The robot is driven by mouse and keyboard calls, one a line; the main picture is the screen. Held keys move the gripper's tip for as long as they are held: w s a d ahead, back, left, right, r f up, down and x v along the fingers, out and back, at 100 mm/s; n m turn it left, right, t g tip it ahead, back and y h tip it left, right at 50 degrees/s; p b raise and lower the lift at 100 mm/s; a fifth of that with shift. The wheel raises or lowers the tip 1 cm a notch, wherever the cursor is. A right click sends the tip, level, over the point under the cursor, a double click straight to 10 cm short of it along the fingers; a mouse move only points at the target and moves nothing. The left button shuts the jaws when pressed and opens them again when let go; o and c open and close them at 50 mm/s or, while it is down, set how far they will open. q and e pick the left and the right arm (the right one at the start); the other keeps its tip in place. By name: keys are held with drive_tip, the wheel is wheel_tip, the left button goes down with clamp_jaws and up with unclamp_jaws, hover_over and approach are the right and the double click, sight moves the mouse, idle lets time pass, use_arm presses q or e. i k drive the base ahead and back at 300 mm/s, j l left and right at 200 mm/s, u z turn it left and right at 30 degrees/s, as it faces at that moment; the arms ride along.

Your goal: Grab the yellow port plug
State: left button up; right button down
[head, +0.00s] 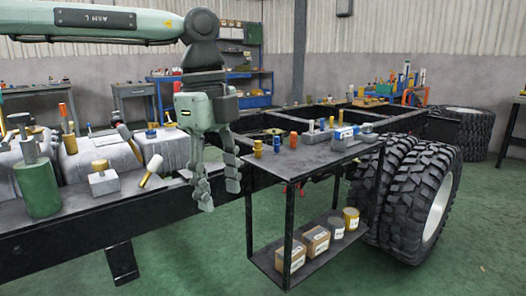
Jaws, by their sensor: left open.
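A small yellow plug (257,148) stands at the left end of the dark cart's top shelf (310,157). It looks like the yellow port plug, though it is small in the picture. A blue plug (276,144) and an orange-red plug (293,139) stand in a row to its right. My left gripper (219,193) hangs down with its fingers apart and empty, left of the cart and the yellow plug. It does not touch the plug. My right gripper is not in view.
Metal blocks and fittings (318,134) stand farther right on the cart top. Boxes and cans (316,240) sit on its lower shelf. Large tyres (417,195) are close on the right. A chassis rail with a green cylinder (38,188) runs along the left.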

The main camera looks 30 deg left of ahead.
sight(258, 149)
drive_tip(key=i+j, duration=0.35)
drive_tip(key=i, duration=0.2)
drive_tip(key=i+j, duration=0.35)
drive_tip(key=i, duration=0.15)
drive_tip(key=i+j, duration=0.3)
drive_tip(key=i, duration=0.25)
